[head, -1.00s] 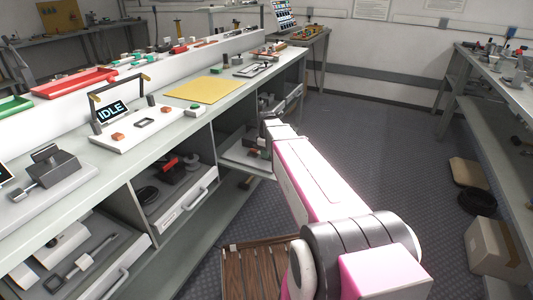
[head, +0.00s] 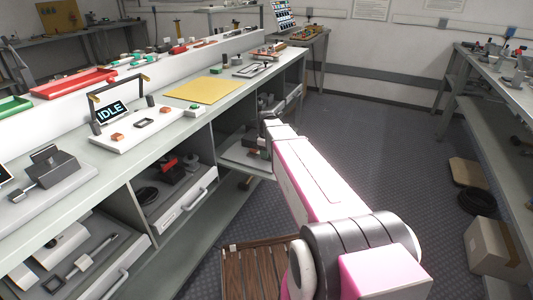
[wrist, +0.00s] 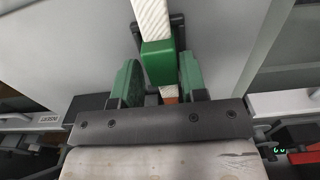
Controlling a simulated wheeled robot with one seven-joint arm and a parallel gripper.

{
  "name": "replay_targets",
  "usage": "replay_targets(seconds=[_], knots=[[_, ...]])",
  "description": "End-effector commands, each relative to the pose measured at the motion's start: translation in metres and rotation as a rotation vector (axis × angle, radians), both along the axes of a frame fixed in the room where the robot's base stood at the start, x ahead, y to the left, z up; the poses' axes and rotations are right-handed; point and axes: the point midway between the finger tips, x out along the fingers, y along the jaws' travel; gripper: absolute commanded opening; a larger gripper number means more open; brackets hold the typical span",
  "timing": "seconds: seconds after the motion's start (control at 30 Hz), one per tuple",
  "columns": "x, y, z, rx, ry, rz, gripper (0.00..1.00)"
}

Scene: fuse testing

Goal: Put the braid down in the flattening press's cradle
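In the wrist view, a pale woven braid (wrist: 151,18) with a green block (wrist: 158,64) on it runs up between the two green fingers of my gripper (wrist: 160,80). A small device (head: 245,152) sits in that opening, partly behind the arm. I cannot tell for certain which thing is the flattening press or see its cradle.
A wooden pallet (head: 262,272) lies on the floor. The floor beyond my arm is clear.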

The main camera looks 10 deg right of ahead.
Motion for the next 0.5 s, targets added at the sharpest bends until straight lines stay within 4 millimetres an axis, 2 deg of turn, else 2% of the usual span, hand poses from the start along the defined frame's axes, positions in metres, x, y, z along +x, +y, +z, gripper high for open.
replay_targets(seconds=[0.03,0.3,0.5], knots=[[-0.006,0.003,-0.003,0.009,0.014,-0.002,0.57],[-0.007,0.004,-0.001,0.01,0.015,-0.002,0.57],[-0.005,0.002,0.02,0.006,0.009,-0.002,0.57]])
